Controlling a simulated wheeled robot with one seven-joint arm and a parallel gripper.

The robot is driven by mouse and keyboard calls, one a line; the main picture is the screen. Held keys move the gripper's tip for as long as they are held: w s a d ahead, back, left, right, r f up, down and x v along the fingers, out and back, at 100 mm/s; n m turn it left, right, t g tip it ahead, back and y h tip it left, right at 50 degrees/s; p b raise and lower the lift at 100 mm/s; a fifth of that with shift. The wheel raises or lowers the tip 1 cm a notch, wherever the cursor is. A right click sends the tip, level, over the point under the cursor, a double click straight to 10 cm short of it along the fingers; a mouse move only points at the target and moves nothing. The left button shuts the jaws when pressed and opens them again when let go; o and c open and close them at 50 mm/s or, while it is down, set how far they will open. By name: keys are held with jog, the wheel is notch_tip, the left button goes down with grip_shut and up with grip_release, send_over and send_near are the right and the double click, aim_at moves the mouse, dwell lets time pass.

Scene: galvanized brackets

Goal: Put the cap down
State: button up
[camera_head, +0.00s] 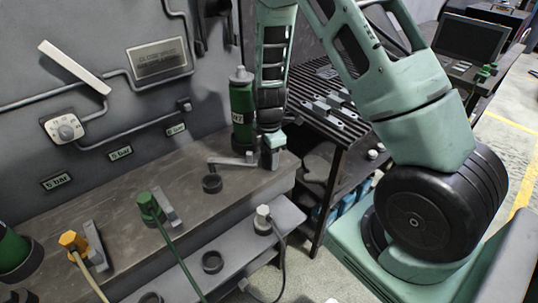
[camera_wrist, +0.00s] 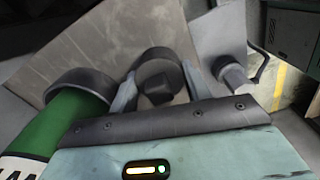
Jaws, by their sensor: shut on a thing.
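My gripper (camera_head: 271,152) is low over the right end of the grey bench, just right of the green cylinder (camera_head: 242,112). In the wrist view its two fingers (camera_wrist: 160,88) close on a dark round cap (camera_wrist: 158,58) with a square block at its middle. In the head view I cannot make out the cap apart from the fingers. The green cylinder stands close by and also shows at the left of the wrist view (camera_wrist: 58,128). I cannot tell whether the cap touches the bench.
Green (camera_head: 149,205) and orange (camera_head: 73,240) hose fittings are farther left. A lower shelf (camera_head: 232,246) holds a white connector (camera_head: 262,218). A dark rack with metal brackets (camera_head: 335,108) is at the right.

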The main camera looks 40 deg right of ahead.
jog(key=shift+f, duration=0.1)
jog(key=shift+f, duration=0.15)
jog(key=o, duration=1)
jog(key=shift+c, duration=0.2)
